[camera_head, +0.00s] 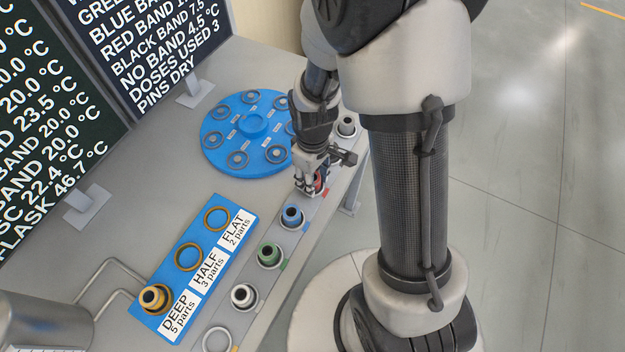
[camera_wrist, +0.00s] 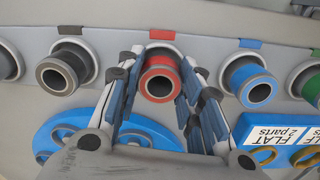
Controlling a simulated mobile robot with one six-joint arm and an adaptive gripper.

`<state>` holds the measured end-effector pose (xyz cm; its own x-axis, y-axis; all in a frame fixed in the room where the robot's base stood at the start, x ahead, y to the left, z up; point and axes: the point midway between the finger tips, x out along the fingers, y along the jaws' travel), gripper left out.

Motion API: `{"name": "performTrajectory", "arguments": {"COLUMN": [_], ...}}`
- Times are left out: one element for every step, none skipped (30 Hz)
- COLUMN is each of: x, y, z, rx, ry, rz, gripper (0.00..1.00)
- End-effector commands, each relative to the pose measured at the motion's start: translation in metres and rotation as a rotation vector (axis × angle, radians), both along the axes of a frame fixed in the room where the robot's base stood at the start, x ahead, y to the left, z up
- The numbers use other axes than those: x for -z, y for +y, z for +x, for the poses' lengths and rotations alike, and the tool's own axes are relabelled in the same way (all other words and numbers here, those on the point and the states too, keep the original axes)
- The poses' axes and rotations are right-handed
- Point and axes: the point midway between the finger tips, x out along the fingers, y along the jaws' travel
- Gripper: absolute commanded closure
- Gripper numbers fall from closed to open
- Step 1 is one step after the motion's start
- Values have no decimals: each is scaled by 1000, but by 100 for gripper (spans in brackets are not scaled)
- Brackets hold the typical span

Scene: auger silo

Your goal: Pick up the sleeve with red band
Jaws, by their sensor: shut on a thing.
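The sleeve with red band (camera_wrist: 160,79) is a short upright tube with a dark bore and a red band, in the middle of the wrist view. My gripper (camera_wrist: 160,88) has its fingers on both sides of the sleeve and is shut on it. The sleeve is still at its place in the row, by a red tab (camera_wrist: 162,34). In the head view my gripper (camera_head: 313,187) reaches down at the row, and only a little red of the sleeve shows between the fingers.
Sleeves with blue (camera_head: 292,216), green (camera_head: 268,255) and white (camera_head: 243,295) bands stand in the same row. A black-banded sleeve (camera_wrist: 62,74) is on the other side. A blue round plate (camera_head: 252,122) and a blue tray (camera_head: 222,206) with labelled places lie to the left.

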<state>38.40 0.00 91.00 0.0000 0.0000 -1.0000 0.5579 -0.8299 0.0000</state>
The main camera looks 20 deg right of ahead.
Motion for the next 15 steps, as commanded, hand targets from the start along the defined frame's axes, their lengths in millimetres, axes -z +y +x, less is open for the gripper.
{"name": "performTrajectory", "arguments": {"x": [0, 0, 0, 0, 0, 0, 0, 0, 0, 0, 0, 0, 0, 0, 0], "y": [0, 0, 0, 0, 0, 0, 0, 0, 0, 0, 0, 0, 0, 0, 0], "z": [0, 0, 0, 0, 0, 0, 0, 0, 0, 0, 0, 0, 0, 0, 0], "rx": [0, 0, 0, 0, 0, 0, 0, 0, 0, 0, 0, 0, 0, 0, 0], "ry": [0, 0, 0, 0, 0, 0, 0, 0, 0, 0, -1, -1, -1, -1, -1], "rz": [0, 0, 0, 0, 0, 0, 0, 0, 0, 0, 0, 0, 0, 0, 0], "gripper": [82, 84, 86, 88, 90, 93, 95, 97, 100, 100, 100, 100, 100, 100, 100]}}
